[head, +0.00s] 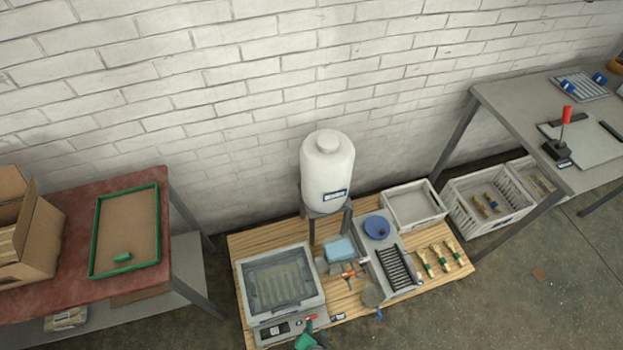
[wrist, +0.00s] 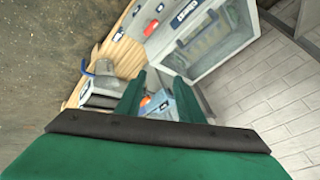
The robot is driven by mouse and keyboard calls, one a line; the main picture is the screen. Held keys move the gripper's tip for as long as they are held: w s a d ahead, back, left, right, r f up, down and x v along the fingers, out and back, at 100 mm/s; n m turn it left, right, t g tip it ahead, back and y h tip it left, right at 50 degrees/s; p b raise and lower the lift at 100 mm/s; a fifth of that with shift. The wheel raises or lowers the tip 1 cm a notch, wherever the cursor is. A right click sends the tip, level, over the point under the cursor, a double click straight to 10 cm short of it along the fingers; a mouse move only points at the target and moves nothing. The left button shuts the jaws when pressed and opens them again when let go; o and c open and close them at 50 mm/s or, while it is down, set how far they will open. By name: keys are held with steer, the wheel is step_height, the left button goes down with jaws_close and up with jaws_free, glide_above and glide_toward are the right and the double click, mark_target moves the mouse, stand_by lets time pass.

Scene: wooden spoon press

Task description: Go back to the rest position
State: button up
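My gripper (wrist: 160,82) shows in the wrist view as two green fingers with a gap between them. It is open, and nothing is held between the fingers. In the head view only a green part of my arm (head: 308,341) shows at the bottom edge, in front of the wooden bench (head: 345,296). A grey press box with a clear lid (head: 281,279) stands on the bench's left side with its lid down. Slats show dimly through the lid. The press box also shows in the wrist view (wrist: 215,40), beyond the fingers.
A red table (head: 70,287) with a green-rimmed tray (head: 157,230) and an open carton (head: 38,240) is at left. A grey table (head: 510,115) is at right. Bare floor (head: 500,310) lies at front right.

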steer(key=s+r+n+t, duration=0.2)
steer(key=r+t, duration=0.1)
steer(key=r, duration=1)
steer(key=s+a+r+n+t, duration=0.1)
steer(key=s+r+n+t, duration=0.1)
steer(key=r, duration=1.1)
steer(key=s+r+n+t, duration=0.3)
steer(key=r, duration=1)
steer(key=shift+a+r+n+t, duration=0.25)
steer(key=shift+r+n+t, duration=0.05)
steer(key=shift+n, duration=0.1)
